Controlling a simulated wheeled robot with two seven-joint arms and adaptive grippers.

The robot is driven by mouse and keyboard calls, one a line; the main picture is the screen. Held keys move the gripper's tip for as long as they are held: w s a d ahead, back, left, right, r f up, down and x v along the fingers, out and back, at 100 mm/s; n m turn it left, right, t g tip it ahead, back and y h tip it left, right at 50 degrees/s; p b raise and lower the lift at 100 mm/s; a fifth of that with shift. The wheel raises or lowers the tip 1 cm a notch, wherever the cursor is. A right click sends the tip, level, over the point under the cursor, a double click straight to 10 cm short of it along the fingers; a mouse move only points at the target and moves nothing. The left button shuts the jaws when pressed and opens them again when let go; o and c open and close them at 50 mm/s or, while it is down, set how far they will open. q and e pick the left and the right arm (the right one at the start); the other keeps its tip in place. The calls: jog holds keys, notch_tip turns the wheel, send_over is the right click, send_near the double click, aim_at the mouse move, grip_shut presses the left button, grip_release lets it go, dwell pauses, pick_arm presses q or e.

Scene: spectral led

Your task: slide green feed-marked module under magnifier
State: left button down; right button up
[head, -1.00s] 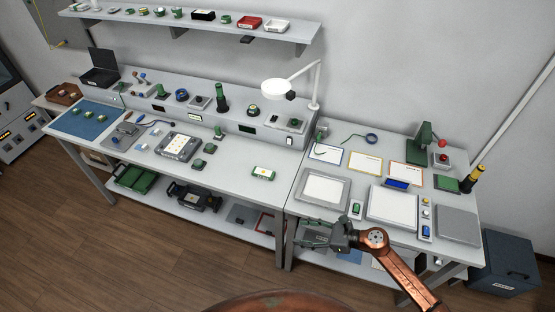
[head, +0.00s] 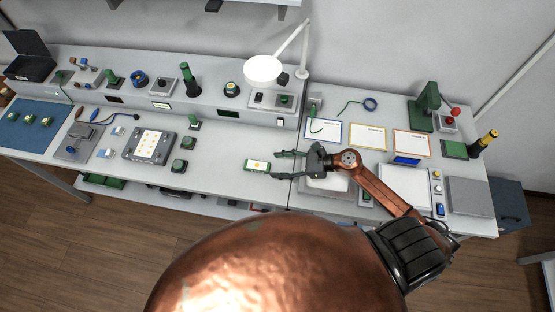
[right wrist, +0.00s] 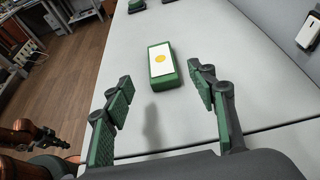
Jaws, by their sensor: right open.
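The green module (head: 257,166) lies flat on the left bench top near its right end. Its top has a white label with a yellow round mark; it also shows in the right wrist view (right wrist: 161,66). My right gripper (head: 275,166) is open and empty, its fingers pointing left toward the module. In the right wrist view the module is ahead of the open fingers (right wrist: 160,82), apart from them. The magnifier (head: 263,68), a round white head on a jointed arm, stands over the raised back shelf, behind the module.
A grey tray-like fixture with a white panel (head: 148,143) and small green blocks (head: 180,165) stand left of the module. Switch boxes (head: 271,101) sit on the back ledge. Bordered cards (head: 367,137) lie on the right bench. The bench between module and ledge is clear.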

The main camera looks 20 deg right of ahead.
aim_at(259, 165)
jog(key=shift+w, duration=0.15)
jog(key=x, duration=0.3)
jog(key=shift+a+p, duration=0.1)
jog(key=shift+p, duration=0.2)
jog(key=x, duration=0.3)
jog(key=shift+w+a+f, duration=0.1)
jog(key=shift+w+a, duration=0.05)
jog(key=shift+w+a+f, duration=0.15)
jog(key=shift+a, duration=0.1)
jog(key=shift+w+a+f, duration=0.1)
jog(key=shift+a+f, duration=0.05)
jog(key=shift+a, duration=0.05)
pick_arm(q)
jog(key=shift+w+r, duration=0.6)
pick_arm(e)
jog(key=shift+c, duration=0.3)
